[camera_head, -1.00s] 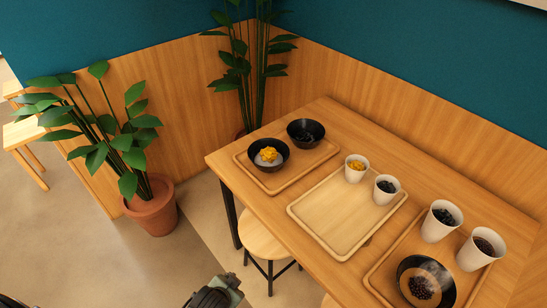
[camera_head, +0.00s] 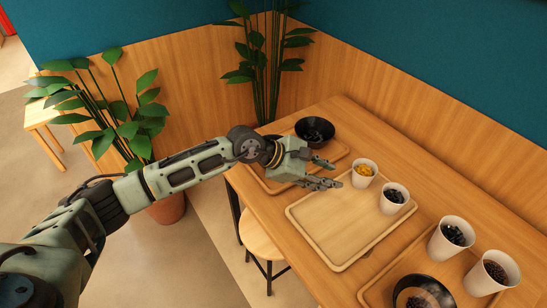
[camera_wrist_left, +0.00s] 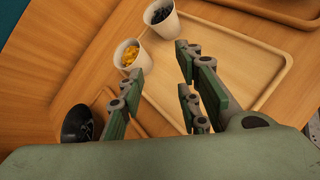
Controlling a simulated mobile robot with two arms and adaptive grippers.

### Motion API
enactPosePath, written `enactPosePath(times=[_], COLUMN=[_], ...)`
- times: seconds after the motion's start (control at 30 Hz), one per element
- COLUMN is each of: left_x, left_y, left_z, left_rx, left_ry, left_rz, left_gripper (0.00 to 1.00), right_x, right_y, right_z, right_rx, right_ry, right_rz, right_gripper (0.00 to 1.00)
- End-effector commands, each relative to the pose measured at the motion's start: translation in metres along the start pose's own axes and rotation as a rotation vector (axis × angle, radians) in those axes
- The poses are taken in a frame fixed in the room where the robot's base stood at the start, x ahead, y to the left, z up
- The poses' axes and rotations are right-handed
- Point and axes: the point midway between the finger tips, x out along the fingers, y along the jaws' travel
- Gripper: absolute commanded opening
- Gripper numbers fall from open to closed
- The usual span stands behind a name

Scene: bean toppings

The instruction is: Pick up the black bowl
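A black bowl also shows at the left of the left wrist view (camera_wrist_left: 77,125). Another black bowl (camera_head: 424,288) stands on the near-right tray, cut by the picture's bottom edge. My left gripper (camera_head: 332,174) is open and empty. It hovers over the table, to the front and right of the far bowl and left of the cup with yellow pieces (camera_head: 363,175). My right gripper is not in view.
An empty wooden tray (camera_head: 322,229) lies mid-table, with a cup of dark pieces (camera_head: 394,198) at its far edge. Two larger cups (camera_head: 451,238) (camera_head: 492,272) stand at the right. A stool (camera_head: 262,238) and potted plants stand beside the table.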

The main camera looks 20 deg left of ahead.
Motion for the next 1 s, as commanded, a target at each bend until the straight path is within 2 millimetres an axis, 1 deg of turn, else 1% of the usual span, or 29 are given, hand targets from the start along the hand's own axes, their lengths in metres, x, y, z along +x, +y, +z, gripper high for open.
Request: enactPosePath(times=[0.03,0.07,0.1,0.2,0.3,0.37,0.43,0.67,0.87,1.0], left_x=[-0.016,-0.025,-0.041,-0.078,-0.102,-0.109,-0.108,-0.091,-0.075,-0.063], left_y=[0.018,0.025,0.035,0.057,0.069,0.071,0.073,0.073,0.075,0.074], left_z=[-0.039,-0.06,-0.086,-0.135,-0.158,-0.166,-0.172,-0.188,-0.206,-0.218], left_rx=[0.111,0.167,0.229,0.329,0.373,0.382,0.388,0.385,0.383,0.384], left_ry=[0.155,0.239,0.345,0.553,0.666,0.699,0.714,0.711,0.71,0.709], left_rz=[-0.019,-0.036,-0.058,-0.106,-0.134,-0.144,-0.149,-0.149,-0.149,-0.147], left_gripper=[0.32,0.32,0.32,0.32,0.32,0.32,0.32,0.32,0.32,0.32], right_x=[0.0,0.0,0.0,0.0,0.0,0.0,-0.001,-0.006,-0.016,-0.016], right_y=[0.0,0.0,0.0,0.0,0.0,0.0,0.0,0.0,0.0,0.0], right_z=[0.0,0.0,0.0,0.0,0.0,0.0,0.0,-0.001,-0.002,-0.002], right_rx=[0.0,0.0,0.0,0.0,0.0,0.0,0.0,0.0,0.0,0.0], right_ry=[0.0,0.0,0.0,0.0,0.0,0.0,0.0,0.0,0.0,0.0], right_rz=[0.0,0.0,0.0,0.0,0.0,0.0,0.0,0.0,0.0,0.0], right_gripper=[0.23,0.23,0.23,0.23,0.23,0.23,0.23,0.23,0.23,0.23])
